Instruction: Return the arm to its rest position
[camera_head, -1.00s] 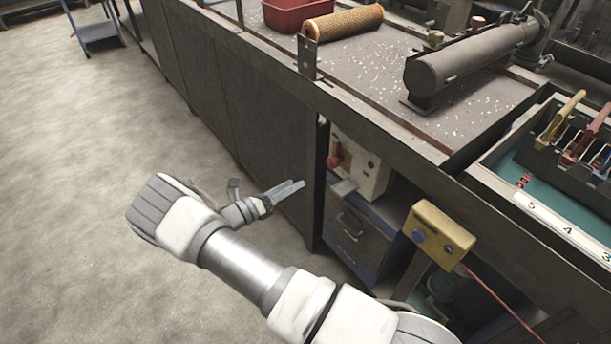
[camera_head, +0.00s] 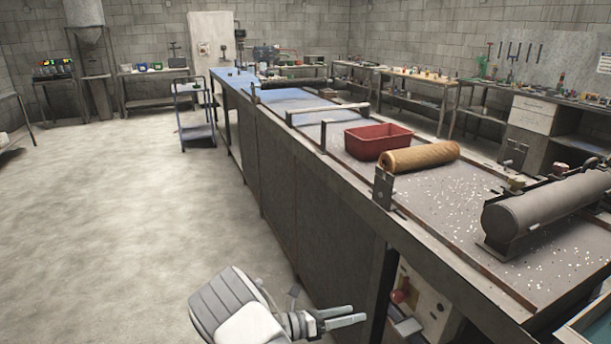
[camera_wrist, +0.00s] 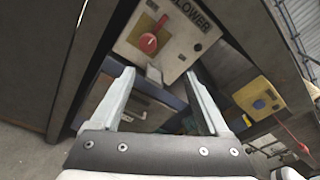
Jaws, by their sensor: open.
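My gripper (camera_head: 352,316) shows at the bottom of the head view, beside the long bench's front side and below its top. Its two fingers are apart with nothing between them. In the wrist view my gripper (camera_wrist: 168,92) points at a pale control box marked "BLOWER" with a red knob (camera_wrist: 148,43), under the bench. The fingers look clear of the box, though the exact gap cannot be told. Most of my arm is outside the head view.
The long bench (camera_head: 330,222) carries a red bin (camera_head: 377,140), a tan mesh tube (camera_head: 420,157) and a grey cylinder (camera_head: 550,208). A yellow box (camera_wrist: 260,100) hangs right of the control box. Open floor (camera_head: 140,220) lies to the left. A blue-grey cart (camera_head: 195,115) stands farther back.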

